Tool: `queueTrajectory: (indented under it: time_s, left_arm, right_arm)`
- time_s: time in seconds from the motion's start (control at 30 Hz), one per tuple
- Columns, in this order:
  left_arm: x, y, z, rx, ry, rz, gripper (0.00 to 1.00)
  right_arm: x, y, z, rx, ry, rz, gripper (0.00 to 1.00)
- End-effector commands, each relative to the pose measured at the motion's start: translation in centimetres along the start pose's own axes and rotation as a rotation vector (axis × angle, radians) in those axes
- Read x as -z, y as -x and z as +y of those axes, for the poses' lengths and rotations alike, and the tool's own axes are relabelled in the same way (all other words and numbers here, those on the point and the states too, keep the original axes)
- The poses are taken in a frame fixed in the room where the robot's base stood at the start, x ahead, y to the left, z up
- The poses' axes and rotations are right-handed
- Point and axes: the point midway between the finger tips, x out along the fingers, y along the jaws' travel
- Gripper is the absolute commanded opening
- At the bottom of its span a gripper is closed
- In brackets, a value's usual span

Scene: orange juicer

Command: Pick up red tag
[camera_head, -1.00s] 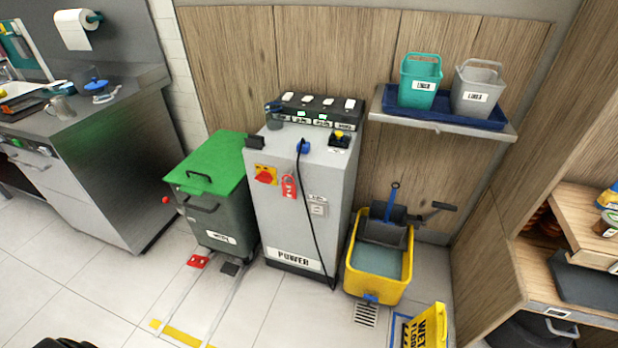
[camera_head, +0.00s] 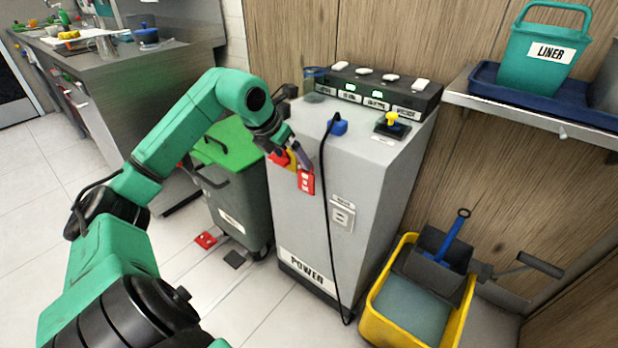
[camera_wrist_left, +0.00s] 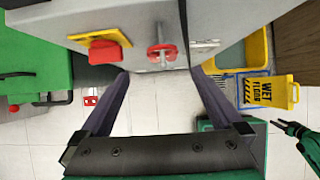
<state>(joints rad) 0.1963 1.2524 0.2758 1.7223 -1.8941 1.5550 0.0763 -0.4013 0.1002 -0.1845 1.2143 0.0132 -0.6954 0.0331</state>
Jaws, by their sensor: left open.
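The red tag (camera_head: 305,182) hangs on the front of the grey power cabinet, just right of a red and yellow switch (camera_head: 282,159). In the left wrist view the tag (camera_wrist_left: 163,53) is seen from above, nearly edge-on, with a metal shackle over it. My left gripper (camera_head: 298,158) is at the cabinet front, by the tag's upper part. Its fingers (camera_wrist_left: 160,76) are spread apart in the wrist view, with the tag ahead between their tips. No grip on it shows. What seems to be my right gripper (camera_wrist_left: 283,124) shows small at the wrist view's right edge.
A black cable (camera_head: 323,215) hangs down the cabinet front, right of the tag. A green-lidded bin (camera_head: 232,150) stands close on the left. A yellow mop bucket (camera_head: 374,325) stands at the lower right. A shelf (camera_head: 480,104) juts out at the right.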

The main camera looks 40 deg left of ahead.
Motion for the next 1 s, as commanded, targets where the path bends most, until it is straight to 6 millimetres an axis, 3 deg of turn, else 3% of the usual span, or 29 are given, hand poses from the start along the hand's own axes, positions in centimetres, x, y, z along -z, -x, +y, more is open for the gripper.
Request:
queueTrajectory:
  time_s: [0.1, 0.5, 0.73, 0.93, 0.97, 1.0]
  left_arm:
    - [-0.1, -2.6, -0.1, 0.007, 0.003, 0.0, 1.0]
    - [-0.3, -9.1, -0.5, 0.008, 0.004, 0.0, 1.0]
    - [-0.3, -9.5, -0.5, 0.004, 0.001, 0.001, 1.0]
    - [-0.3, -9.5, -0.5, 0.004, 0.001, 0.001, 0.23]
    - [-0.3, -9.5, -0.5, 0.004, 0.001, 0.001, 0.16]
    - [-0.3, -9.4, -0.5, 0.004, 0.001, 0.001, 0.16]
  right_arm:
    - [-0.6, -0.1, 0.0, -0.001, 0.004, -0.001, 0.5]
    - [-1.6, -0.6, 0.1, -0.002, 0.009, -0.001, 0.5]
    - [-1.6, -0.6, 0.1, -0.002, 0.009, -0.001, 0.5]
    - [-1.6, -0.6, 0.1, -0.002, 0.009, -0.002, 0.5]
    - [-1.6, -0.6, 0.1, -0.002, 0.008, -0.002, 0.5]
    - [-1.6, -0.6, 0.1, -0.002, 0.008, -0.002, 0.5]
